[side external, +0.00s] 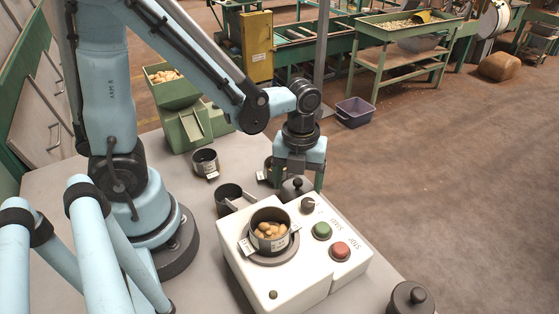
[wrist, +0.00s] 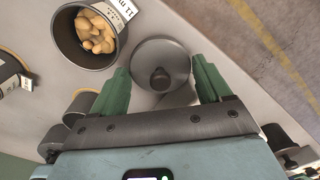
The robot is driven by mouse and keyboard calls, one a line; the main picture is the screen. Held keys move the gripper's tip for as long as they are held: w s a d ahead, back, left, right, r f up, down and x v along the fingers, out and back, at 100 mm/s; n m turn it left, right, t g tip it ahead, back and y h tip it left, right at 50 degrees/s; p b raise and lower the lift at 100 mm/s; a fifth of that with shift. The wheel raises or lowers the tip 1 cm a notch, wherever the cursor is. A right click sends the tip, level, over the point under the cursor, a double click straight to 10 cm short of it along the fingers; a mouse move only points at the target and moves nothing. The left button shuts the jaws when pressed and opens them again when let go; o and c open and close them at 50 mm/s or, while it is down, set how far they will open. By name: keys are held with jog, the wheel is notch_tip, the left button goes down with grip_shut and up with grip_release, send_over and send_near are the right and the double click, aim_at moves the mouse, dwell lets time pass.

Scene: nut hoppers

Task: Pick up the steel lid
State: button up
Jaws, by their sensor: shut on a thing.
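The steel lid (side external: 296,188) is a dark grey disc with a round knob, just beyond the back edge of the white machine in the side view. In the wrist view the lid (wrist: 158,52) shows from above, between the two green fingers. My gripper (side external: 298,182) points down and is shut on the lid, with a finger on either side of it. The fingers also show in the wrist view (wrist: 161,72). Whether the lid touches the surface below cannot be told.
The white machine (side external: 318,272) has green and red buttons and bears a pot of nuts (side external: 270,234). Dark pots (side external: 205,163) (side external: 228,197) stand nearby. A knobbed lidded pot (side external: 411,299) stands at front right. A pot of nuts (wrist: 73,49) is left of the lid in the wrist view.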

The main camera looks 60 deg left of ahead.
notch_tip(320, 180, up, 6)
jog(key=shift+a, duration=0.1)
jog(key=a, duration=1.9)
notch_tip(320, 180, up, 7)
send_over(297, 180)
jog(key=a, duration=0.1)
jog(key=s+d+r, duration=0.3)
jog(key=s+d, duration=0.4)
jog(key=s+d+r, duration=0.3)
jog(key=s+d, duration=0.3)
jog(key=shift+s+d+f, duration=0.1)
jog(key=shift+s+f, duration=0.05)
jog(key=shift+f, duration=2.55)
jog(key=shift+f, duration=0.5)
